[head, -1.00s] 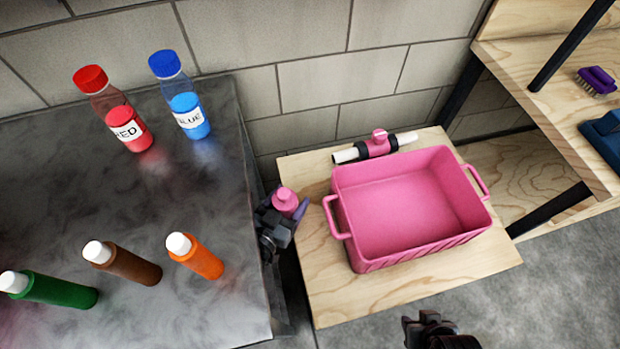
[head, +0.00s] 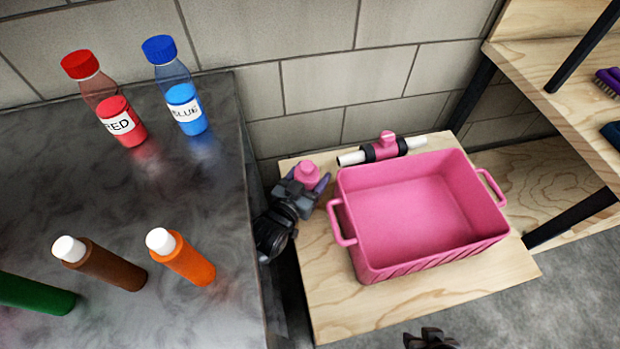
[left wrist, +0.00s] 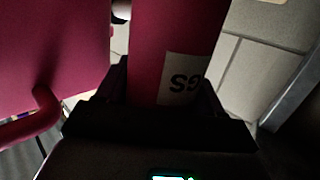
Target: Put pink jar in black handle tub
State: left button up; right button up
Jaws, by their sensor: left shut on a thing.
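My left gripper (head: 308,187) is shut on the pink jar (head: 307,172), beside the left wall of a pink tub (head: 410,262). In the left wrist view the jar (left wrist: 172,40) fills the space between the fingers and bears a white label with dark letters. The tub wall and its handle show at the left of that view (left wrist: 60,50). The tub is empty and its handles are pink; no tub with black handles is in view. My right gripper (head: 430,339) is at the bottom edge, mostly cut off, and its jaws cannot be read.
The tub stands on a wooden table (head: 390,315), with a pink and white pipe filter (head: 385,148) behind it. A dark metal table (head: 190,320) at left holds several bottles. A wooden shelf (head: 545,70) with a purple brush (head: 608,82) stands at right.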

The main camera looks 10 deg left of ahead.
pick_arm(q)
jog(key=shift+s, duration=0.2)
jog(key=shift+w, duration=0.1)
jog(key=o, duration=0.8)
jog(key=shift+f, duration=0.1)
